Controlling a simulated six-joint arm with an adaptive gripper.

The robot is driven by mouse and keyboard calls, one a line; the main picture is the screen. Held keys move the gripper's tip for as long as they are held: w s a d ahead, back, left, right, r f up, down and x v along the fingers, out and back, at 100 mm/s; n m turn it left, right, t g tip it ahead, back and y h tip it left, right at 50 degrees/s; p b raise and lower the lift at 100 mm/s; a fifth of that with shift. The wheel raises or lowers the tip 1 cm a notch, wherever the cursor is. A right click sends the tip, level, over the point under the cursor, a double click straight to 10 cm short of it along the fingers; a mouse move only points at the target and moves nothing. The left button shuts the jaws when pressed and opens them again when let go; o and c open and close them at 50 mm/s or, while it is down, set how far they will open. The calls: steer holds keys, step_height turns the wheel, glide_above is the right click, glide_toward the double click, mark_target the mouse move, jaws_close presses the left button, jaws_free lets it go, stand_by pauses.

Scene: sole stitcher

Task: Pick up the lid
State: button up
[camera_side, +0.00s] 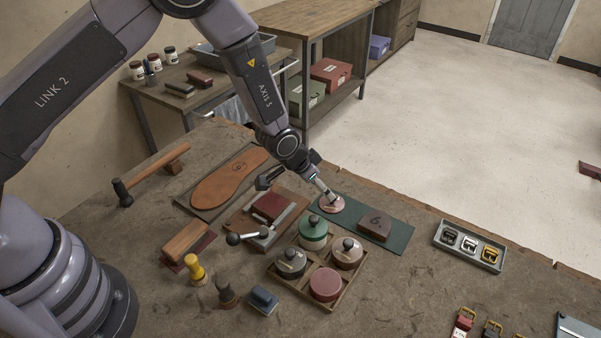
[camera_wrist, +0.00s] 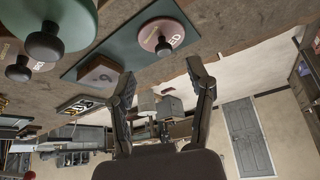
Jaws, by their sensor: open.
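A round pink lid (camera_side: 326,208) with a dark knob lies on a green mat (camera_side: 397,236). In the side view a finger of my gripper (camera_side: 299,190) overlaps it, hiding the knob. In the wrist view the lid (camera_wrist: 176,29) and its knob show plainly, with part of a "RED" label. My gripper (camera_wrist: 162,68) is open and empty, fingers spread wide. The lid's knob appears beyond the fingertips, not between them. I cannot tell whether a finger touches the lid.
A wooden tray (camera_side: 313,303) holds three knobbed lids and an uncovered red round (camera_side: 325,284). A leather sole (camera_side: 229,180) and stitching tools lie left. A buckle tray (camera_side: 470,260) is right. Bare bench separates the mat and buckle tray.

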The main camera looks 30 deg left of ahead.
steer(key=x, duration=0.6)
steer(key=shift+w+a+f, duration=0.1)
steer(key=shift+w+f, duration=0.05)
steer(key=shift+f, duration=0.2)
steer(key=c, duration=0.9)
